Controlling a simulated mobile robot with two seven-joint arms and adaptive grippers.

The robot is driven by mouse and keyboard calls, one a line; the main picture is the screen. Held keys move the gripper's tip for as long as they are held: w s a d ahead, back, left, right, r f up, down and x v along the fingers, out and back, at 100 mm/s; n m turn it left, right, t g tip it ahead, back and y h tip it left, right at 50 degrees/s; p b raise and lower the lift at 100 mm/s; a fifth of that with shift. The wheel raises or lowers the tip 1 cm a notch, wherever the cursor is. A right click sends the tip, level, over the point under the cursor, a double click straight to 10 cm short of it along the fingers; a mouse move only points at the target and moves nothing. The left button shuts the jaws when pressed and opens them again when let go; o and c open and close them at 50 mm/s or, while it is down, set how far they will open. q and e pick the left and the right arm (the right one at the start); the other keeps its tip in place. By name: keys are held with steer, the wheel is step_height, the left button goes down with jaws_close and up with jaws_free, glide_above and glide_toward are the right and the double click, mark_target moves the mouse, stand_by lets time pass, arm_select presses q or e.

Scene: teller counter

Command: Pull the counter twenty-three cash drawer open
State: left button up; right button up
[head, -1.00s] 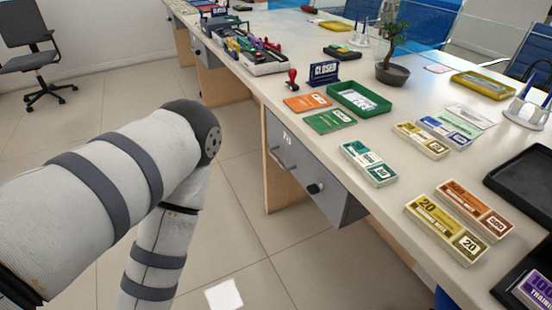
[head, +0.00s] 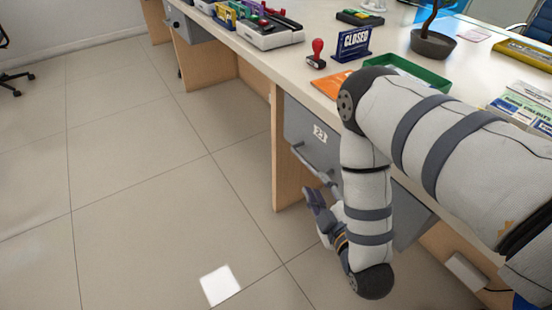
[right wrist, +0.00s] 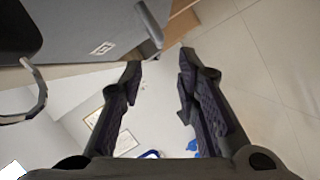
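The cash drawer (head: 300,128) is a grey front with a white number label under the counter, and it looks shut. Its grey bar handle (head: 308,158) is on its face. The right forearm hides the right part of the drawer. My right gripper (head: 312,200) is just below the handle in the head view. In the right wrist view its two dark fingers (right wrist: 162,62) are apart with nothing between them. The handle (right wrist: 150,28) shows just beyond the fingertips, nearer the left one; contact cannot be told. My left gripper is not in view.
The white counter top (head: 290,68) carries a red stamp (head: 317,53), a CLOSED sign (head: 354,43), a green tray (head: 410,72) and a potted tree (head: 433,43). A wooden panel (head: 285,170) stands left of the drawer.

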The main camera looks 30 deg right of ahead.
mark_target(307, 166)
steer(key=b+x, duration=0.1)
steer(key=x, duration=1)
steer(key=shift+d, duration=0.1)
steer(key=shift+c, duration=0.4)
jaws_close()
